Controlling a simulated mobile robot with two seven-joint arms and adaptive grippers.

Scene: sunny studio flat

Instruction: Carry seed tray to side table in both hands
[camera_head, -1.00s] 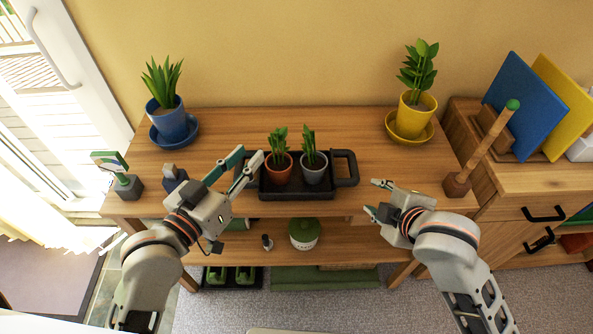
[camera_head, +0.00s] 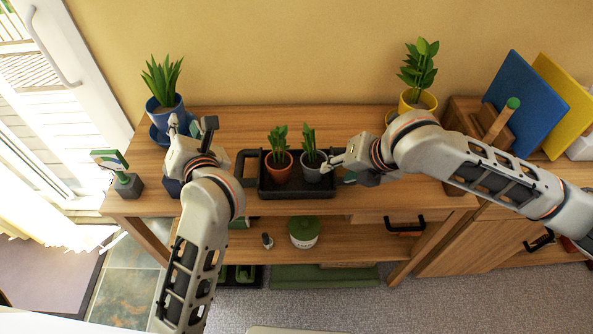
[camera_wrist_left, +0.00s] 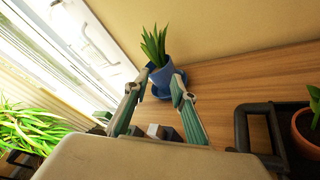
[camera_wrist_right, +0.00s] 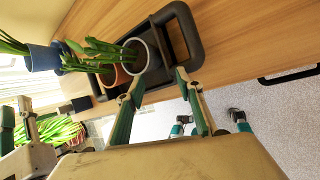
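The black seed tray (camera_head: 298,192) sits on the wooden table, holding a terracotta pot (camera_head: 279,174) and a grey pot (camera_head: 313,172) with green plants. Its left handle (camera_head: 240,165) is bare and also shows in the left wrist view (camera_wrist_left: 240,130). My left gripper (camera_head: 192,124) is open and empty, left of the tray and in front of the blue pot (camera_wrist_left: 161,80). My right gripper (camera_head: 340,170) is open at the tray's right end and covers that handle in the head view. In the right wrist view the right handle (camera_wrist_right: 190,40) lies near its spread fingertips; contact is unclear.
A blue-potted plant (camera_head: 163,88) stands at the table's back left. A yellow-potted plant (camera_head: 417,97) stands at the back right, partly behind my right arm. A small dark stand (camera_head: 129,186) is at the left edge. A cabinet with blue and yellow boards (camera_head: 527,104) adjoins the right.

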